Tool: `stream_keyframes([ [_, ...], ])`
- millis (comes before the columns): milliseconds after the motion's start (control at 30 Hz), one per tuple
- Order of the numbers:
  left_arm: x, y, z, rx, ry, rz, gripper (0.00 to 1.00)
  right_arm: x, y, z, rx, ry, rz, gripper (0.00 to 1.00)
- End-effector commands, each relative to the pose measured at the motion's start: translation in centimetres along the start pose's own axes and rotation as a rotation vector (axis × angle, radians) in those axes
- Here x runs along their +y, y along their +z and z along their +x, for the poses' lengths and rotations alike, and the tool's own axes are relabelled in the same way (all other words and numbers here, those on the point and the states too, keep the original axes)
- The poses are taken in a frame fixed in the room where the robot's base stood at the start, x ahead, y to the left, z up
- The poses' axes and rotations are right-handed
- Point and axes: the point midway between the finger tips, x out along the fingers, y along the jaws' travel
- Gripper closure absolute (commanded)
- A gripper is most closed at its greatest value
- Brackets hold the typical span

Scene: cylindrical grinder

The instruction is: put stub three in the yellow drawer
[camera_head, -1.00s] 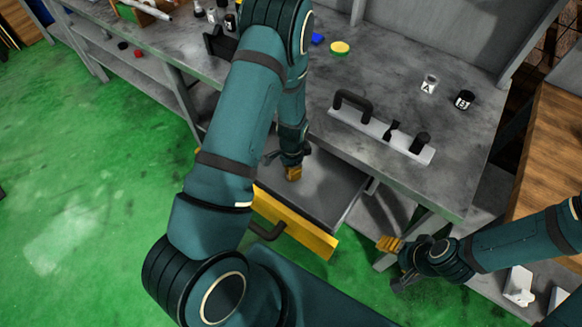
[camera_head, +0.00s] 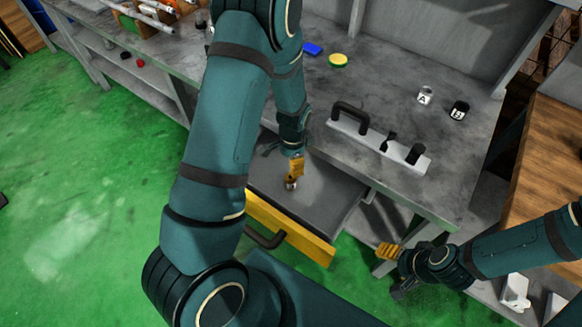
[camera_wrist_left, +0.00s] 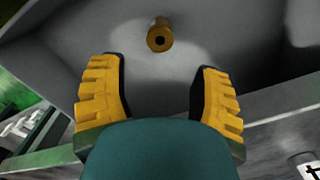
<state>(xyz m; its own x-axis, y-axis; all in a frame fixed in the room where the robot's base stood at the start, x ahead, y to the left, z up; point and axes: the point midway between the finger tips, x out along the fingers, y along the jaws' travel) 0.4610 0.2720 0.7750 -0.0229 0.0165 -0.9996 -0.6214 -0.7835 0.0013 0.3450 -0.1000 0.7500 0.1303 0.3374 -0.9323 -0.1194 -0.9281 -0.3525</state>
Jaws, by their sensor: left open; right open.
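The yellow drawer (camera_head: 315,246) is pulled out under the bench, with its yellow front and dark handle toward me and a grey inside. My left gripper (camera_head: 293,170) points down over the inside of the drawer. In the left wrist view its two yellow fingers (camera_wrist_left: 157,75) are wide apart with nothing between them. A small brass-coloured stub (camera_wrist_left: 159,37) with a dark hole in its end shows beyond the fingertips against the grey drawer inside. In the head view a small stub (camera_head: 291,185) shows just below the fingertips. No number is readable on it. My right gripper (camera_head: 388,250) is open and empty, right of the drawer.
A wooden surface (camera_head: 550,150) is at right.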

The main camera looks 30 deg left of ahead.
Motion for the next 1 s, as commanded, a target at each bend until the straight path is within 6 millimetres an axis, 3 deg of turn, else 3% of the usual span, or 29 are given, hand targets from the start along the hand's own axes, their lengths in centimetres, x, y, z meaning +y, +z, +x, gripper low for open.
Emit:
stream_keyframes([
  [200,0.0,0.0,-2.4,0.001,0.0,0.0,0.37,-0.2,0.1,-0.6,-0.003,0.0,0.0,0.34],
  [833,0.0,0.0,-2.7,-0.001,0.001,0.0,0.37,-0.2,0.1,-0.6,-0.004,0.0,0.0,0.34],
  [1000,0.0,0.1,-4.7,0.0,0.001,0.0,0.37,-0.9,-0.3,-2.4,0.004,0.0,0.003,0.34],
])
